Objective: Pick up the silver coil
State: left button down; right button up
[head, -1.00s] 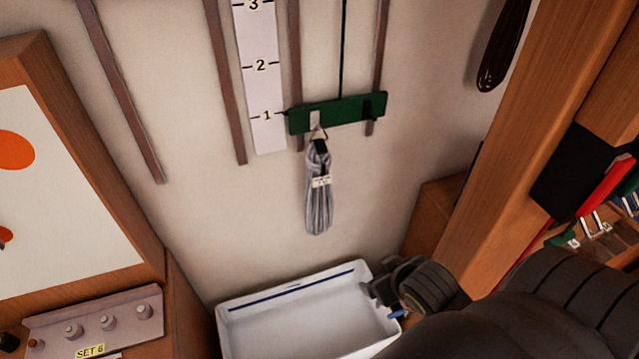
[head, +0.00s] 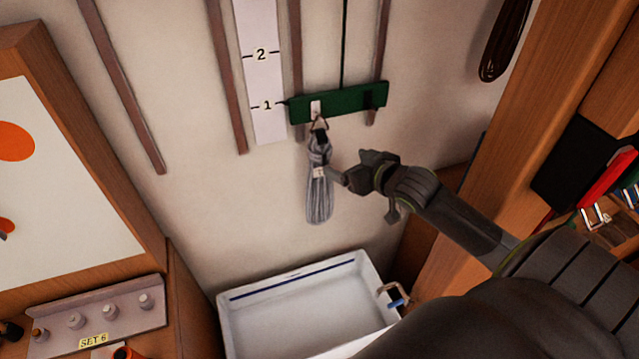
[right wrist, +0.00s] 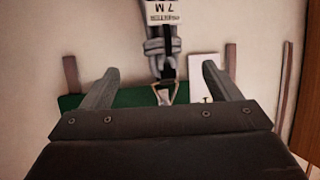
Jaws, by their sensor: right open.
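The silver coil (head: 318,205) is a bundle of grey line with a dark tie and a white label. It hangs by a loop from the left hook of a green rail (head: 345,102) on the wall. My right gripper (head: 342,178) is at the coil's right side, around label height. In the right wrist view the open gripper (right wrist: 158,72) has its fingers apart, with the coil (right wrist: 162,50) in line with the gap between them. Whether they surround it or stop short is unclear. My left gripper is out of view.
A white tray (head: 234,309) stands below the coil. A numbered strip (head: 262,80) and brown wall slats flank the rail. A wooden post (head: 545,95) and a dark coil (head: 504,45) are at right. A wooden cabinet with a peg block (head: 95,316) is at left.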

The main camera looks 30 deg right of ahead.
aim_at(328, 155)
jog(key=x, duration=0.7)
jog(key=shift+w+f, duration=0.15)
jog(key=shift+w, duration=0.45)
jog(key=b+x, duration=0.1)
jog(key=x, duration=0.2)
jog(key=shift+w+a+f+b, duration=0.15)
jog(key=shift+a+b, duration=0.05)
jog(key=shift+b, duration=0.1)
jog(key=shift+w+f, duration=0.1)
jog(key=shift+w, duration=0.3)
grip_shut()
jog(key=shift+r, duration=0.2)
